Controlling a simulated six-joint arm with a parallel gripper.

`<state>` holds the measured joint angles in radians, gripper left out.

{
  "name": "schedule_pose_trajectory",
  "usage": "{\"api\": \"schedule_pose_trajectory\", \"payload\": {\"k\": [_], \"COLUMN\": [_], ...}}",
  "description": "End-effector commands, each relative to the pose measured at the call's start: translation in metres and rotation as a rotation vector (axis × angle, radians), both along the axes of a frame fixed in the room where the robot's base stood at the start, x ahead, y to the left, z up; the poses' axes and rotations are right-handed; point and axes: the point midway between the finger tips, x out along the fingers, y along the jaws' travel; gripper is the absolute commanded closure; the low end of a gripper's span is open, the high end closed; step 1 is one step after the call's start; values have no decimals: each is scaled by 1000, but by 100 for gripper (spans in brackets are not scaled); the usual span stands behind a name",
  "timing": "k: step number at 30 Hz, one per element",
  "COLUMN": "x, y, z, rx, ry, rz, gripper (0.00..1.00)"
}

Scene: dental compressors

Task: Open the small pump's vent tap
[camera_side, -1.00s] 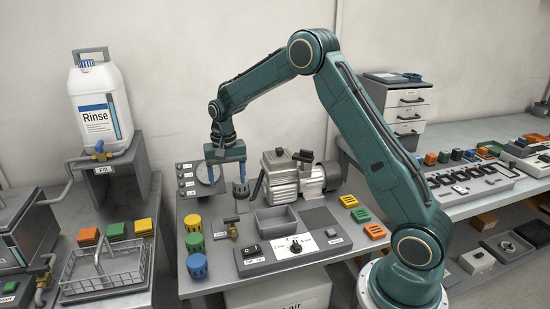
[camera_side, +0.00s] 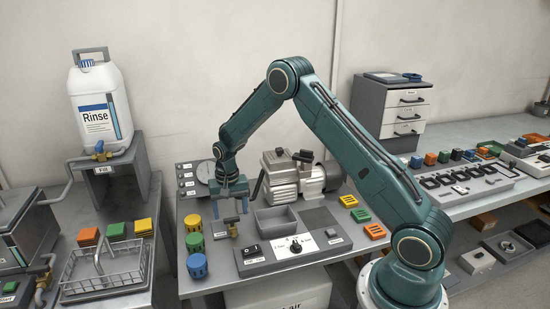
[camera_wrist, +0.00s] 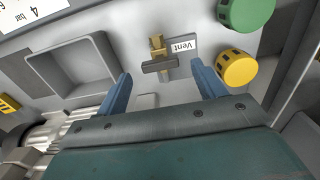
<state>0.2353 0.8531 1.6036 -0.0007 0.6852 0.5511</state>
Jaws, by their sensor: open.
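The vent tap (camera_wrist: 158,58) is a brass fitting with a dark cross handle, beside a white "Vent" label (camera_wrist: 183,47) in the wrist view. In the side view the tap (camera_side: 233,229) stands on the grey panel just below my gripper. My gripper (camera_side: 230,217) points down with its two blue fingers apart and nothing between them. In the wrist view the gripper (camera_wrist: 161,82) has one finger to each side of the tap's handle, not touching it. The small pump (camera_side: 288,176) is a silver motor unit behind the panel.
Yellow (camera_side: 193,223), green (camera_side: 194,242) and blue (camera_side: 197,265) round caps stand left of the tap. A grey open tray (camera_side: 276,219) is to its right. A dial (camera_side: 295,246) and a black switch (camera_side: 251,251) sit at the panel's front.

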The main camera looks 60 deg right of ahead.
Motion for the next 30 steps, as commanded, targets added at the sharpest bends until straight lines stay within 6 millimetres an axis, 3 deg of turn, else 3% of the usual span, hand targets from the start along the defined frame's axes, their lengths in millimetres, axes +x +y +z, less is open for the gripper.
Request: {"api": "schedule_pose_trajectory", "payload": {"k": [6,17,18,24,30], "x": [0,0,0,0,0], "y": [0,0,0,0,0], "z": [-19,-23,-23,-22,-22], "rx": [0,0,0,0,0], "ry": [0,0,0,0,0], "rz": [0,0,0,0,3], "gripper": [31,31,33,72,76]}}
